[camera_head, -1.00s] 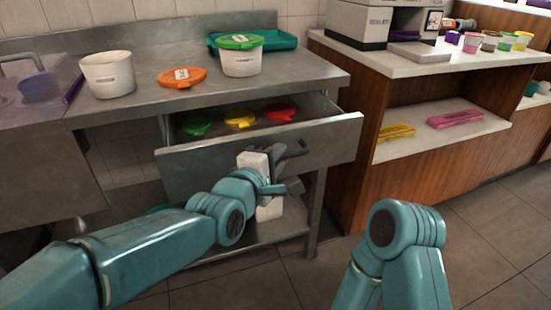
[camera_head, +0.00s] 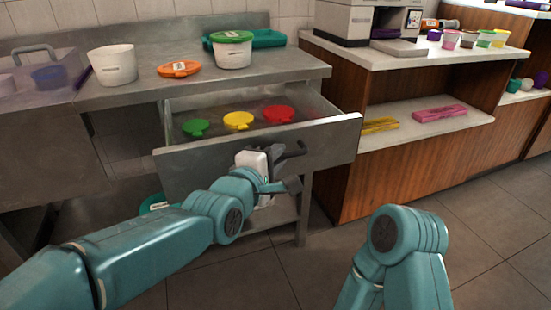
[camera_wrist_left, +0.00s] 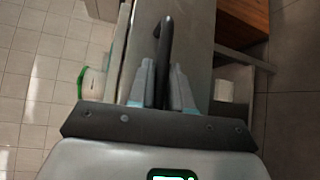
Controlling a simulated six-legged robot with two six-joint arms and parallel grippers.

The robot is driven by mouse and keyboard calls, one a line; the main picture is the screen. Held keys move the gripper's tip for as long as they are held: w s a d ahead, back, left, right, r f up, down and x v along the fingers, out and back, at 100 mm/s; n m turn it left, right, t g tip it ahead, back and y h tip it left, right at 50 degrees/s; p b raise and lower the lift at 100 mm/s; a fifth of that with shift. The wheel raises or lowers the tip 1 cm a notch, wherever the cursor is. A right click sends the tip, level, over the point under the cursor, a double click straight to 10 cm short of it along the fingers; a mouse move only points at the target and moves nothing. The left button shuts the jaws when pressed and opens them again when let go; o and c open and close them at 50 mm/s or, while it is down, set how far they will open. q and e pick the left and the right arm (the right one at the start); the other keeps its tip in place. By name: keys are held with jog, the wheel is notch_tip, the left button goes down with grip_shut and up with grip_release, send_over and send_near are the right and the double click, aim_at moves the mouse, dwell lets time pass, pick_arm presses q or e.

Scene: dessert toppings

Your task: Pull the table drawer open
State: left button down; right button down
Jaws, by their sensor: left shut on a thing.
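The grey metal table drawer (camera_head: 215,170) is pulled partly out from under the steel table. Green (camera_head: 196,127), yellow (camera_head: 238,120) and red (camera_head: 279,114) lids lie inside it. My left gripper (camera_head: 285,165) is at the drawer front, shut on the dark drawer handle (camera_head: 291,151). In the left wrist view the dark handle (camera_wrist_left: 165,40) runs between the two fingers of the left gripper (camera_wrist_left: 163,92). My right arm shows at the lower right, but its gripper is out of view.
On the steel table (camera_head: 150,87) stand a white tub (camera_head: 113,66), an orange lid (camera_head: 179,69), a green-lidded tub (camera_head: 233,51) and a teal tray (camera_head: 270,39). A wooden counter (camera_head: 390,175) stands close to the right of the drawer. Floor is clear in front.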

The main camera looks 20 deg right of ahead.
pick_arm(q)
jog(key=shift+s, duration=0.15)
dwell(0.3)
jog(key=c, duration=1.1)
grip_release()
jog(key=shift+c, duration=0.2)
jog(key=shift+a, duration=0.1)
jog(key=p+v, duration=0.2)
jog(key=v, duration=1.4)
